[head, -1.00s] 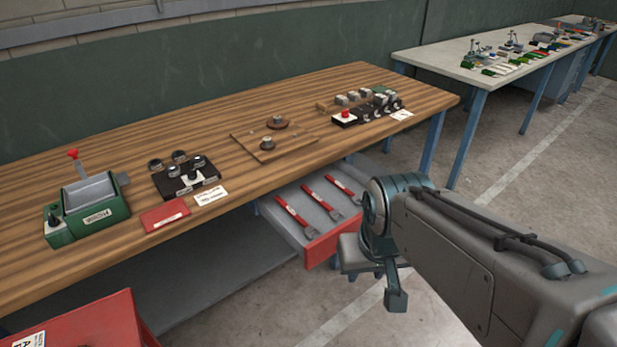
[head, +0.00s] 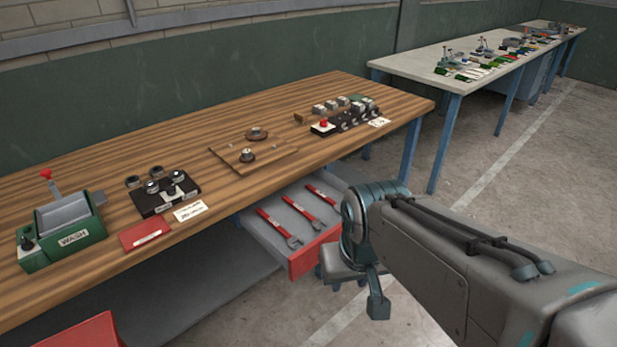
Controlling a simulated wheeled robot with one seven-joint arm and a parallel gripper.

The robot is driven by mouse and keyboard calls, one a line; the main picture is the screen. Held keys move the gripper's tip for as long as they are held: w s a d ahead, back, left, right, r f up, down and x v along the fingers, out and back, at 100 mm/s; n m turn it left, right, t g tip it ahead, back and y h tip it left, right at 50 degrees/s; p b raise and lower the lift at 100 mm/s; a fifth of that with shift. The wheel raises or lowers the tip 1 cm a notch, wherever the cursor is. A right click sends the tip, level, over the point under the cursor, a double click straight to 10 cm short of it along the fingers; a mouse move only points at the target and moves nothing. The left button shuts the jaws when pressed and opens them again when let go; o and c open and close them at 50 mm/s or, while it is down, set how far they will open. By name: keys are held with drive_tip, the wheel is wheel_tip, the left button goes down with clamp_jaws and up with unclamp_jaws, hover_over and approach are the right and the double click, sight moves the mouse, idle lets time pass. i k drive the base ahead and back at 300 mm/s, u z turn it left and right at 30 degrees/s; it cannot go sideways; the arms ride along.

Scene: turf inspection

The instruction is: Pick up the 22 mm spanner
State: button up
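Three red-handled spanners with grey jaws lie side by side in an open drawer (head: 262,237) under the wooden bench: a left spanner (head: 279,227), a middle spanner (head: 310,211) and a right spanner (head: 323,195). Their size marks are too small to read, so I cannot tell which is the 22 mm one. My gripper (head: 378,305) hangs down to the right of the drawer's red front, apart from the spanners. Only part of it shows below my wrist, and its opening is not clear. I see no spanner in it.
The wooden bench (head: 110,205) carries a green WASH box (head: 72,240), a red card (head: 146,234), a dark block with knobs (head: 165,195) and a wooden board (head: 230,158). A red cabinet (head: 75,333) stands at lower left. A pale table (head: 440,78) stands at the back right.

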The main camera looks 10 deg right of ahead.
sight(316, 222)
drive_tip(key=k, duration=0.65)
drive_tip(key=z, duration=0.6)
drive_tip(key=i, duration=0.75)
drive_tip(key=z, duration=0.6)
drive_tip(key=i, duration=0.75)
drive_tip(key=u, duration=0.9)
drive_tip(key=i, duration=0.65)
drive_tip(key=u, duration=0.75)
